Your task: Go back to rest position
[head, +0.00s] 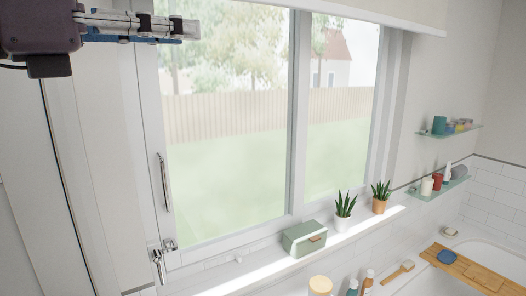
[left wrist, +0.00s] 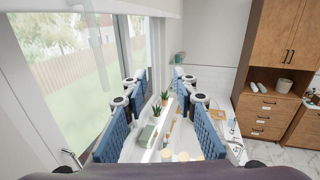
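My left gripper (head: 145,27) comes in at the upper left of the head view, in front of the window frame. In the left wrist view its two blue-padded fingers (left wrist: 158,105) stand wide apart with nothing between them but the distant sill and bath. It is raised and touches nothing that I can see. My right gripper is in neither view.
The window (head: 235,120) has a vertical handle (head: 164,182). A green box (head: 304,238) and two potted plants (head: 344,212) stand on the sill. Glass shelves (head: 438,188) hold small items. A bath tray (head: 475,270) spans the tub. Wooden cabinets (left wrist: 276,50) stand at the right.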

